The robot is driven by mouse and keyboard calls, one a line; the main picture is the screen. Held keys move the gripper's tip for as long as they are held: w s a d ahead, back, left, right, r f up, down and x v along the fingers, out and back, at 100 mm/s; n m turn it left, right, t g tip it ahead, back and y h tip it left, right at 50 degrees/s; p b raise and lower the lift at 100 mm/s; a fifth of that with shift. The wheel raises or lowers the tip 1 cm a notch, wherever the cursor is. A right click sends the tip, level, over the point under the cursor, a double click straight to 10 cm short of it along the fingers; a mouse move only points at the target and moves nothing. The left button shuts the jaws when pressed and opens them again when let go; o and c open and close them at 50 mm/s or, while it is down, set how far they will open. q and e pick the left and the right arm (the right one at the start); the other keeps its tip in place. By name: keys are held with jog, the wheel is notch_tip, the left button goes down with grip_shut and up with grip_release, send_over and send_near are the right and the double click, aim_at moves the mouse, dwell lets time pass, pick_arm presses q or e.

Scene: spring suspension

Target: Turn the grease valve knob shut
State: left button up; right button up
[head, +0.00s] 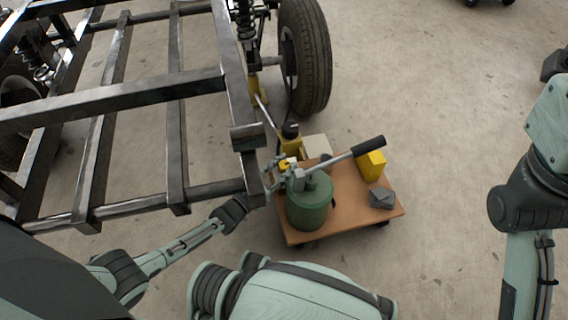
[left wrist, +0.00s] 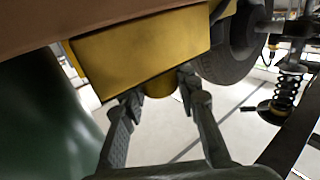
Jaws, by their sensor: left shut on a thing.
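The grease pump is a green canister (head: 308,208) with a long lever (head: 335,160) on top, standing on a wooden cart. A small yellow knob (head: 285,166) shows at the left of its top. My left gripper (head: 272,175) reaches in from the left at this side of the pump. In the left wrist view, its fingertips (left wrist: 159,88) close around the sides of a short round yellow piece (left wrist: 160,84), which looks like the knob. A yellow block (left wrist: 143,50) sits behind it, and the green canister (left wrist: 45,120) is at the left. My right gripper is out of view.
The cart (head: 351,218) also carries a yellow box (head: 371,166) and a grey piece (head: 381,199). The steel frame (head: 236,150) runs close along my left gripper's left side. A tyre (head: 307,60) stands behind.

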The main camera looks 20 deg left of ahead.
aim_at(280, 170)
pick_arm(q)
jog(key=o, duration=1.2)
jog(key=v, duration=0.7)
jog(key=shift+s, duration=0.25)
jog(key=shift+s, duration=0.1)
